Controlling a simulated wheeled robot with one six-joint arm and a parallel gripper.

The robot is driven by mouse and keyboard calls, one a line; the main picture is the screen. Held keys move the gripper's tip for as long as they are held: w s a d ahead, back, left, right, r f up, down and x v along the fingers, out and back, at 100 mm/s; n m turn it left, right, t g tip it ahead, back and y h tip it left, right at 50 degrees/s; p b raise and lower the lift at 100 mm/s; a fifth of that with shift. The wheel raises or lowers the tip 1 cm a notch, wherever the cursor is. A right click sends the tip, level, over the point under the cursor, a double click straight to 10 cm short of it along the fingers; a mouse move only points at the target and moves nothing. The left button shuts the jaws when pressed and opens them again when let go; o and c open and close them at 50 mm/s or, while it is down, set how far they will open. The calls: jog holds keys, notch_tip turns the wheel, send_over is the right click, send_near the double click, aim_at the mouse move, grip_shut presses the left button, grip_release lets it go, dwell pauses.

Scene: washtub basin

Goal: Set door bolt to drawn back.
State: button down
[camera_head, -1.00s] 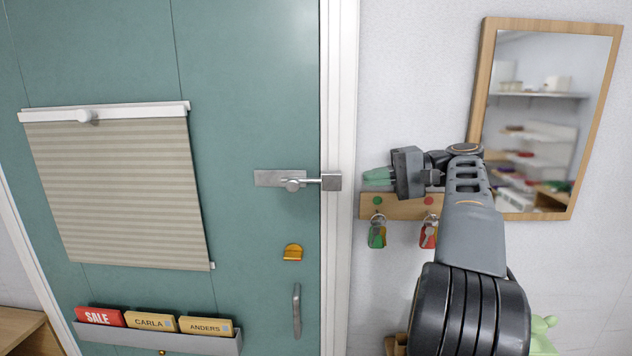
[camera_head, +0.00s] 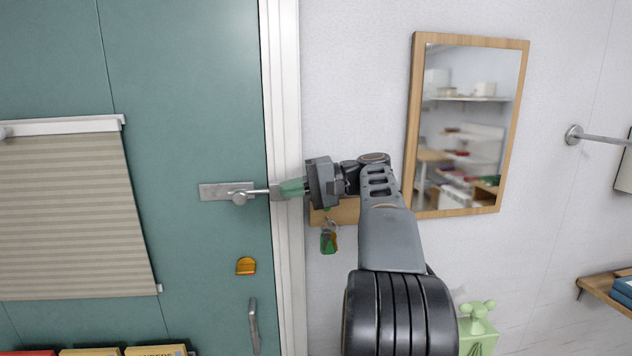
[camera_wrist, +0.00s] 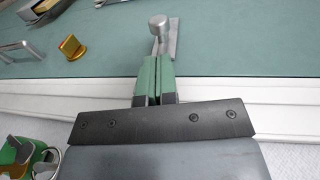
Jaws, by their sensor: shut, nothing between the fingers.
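The door bolt (camera_head: 239,197) is a metal plate with a round knob and a rod on the teal door. Its rod reaches right to the keeper on the white door frame, which my fingers partly cover. In the wrist view the bolt's knob (camera_wrist: 158,25) stands just beyond my fingertips, with the plate behind it. My gripper (camera_head: 282,188) is at the door frame, right of the knob and apart from it. Its green fingers (camera_wrist: 154,66) are together, with nothing between them.
A yellow fitting (camera_head: 246,266) and a door handle (camera_head: 253,325) are below the bolt. A pleated blind (camera_head: 65,215) hangs left. A wooden key rack (camera_head: 343,211) with a green-tagged key (camera_head: 328,238) is beside the frame, under my arm. A mirror (camera_head: 507,125) hangs right.

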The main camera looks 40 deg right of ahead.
aim_at(258, 194)
jog(key=p+x, duration=0.1)
jog(key=x, duration=0.5)
jog(key=shift+w+a, duration=0.15)
jog(key=shift+a, duration=0.1)
jog(key=shift+f, duration=0.1)
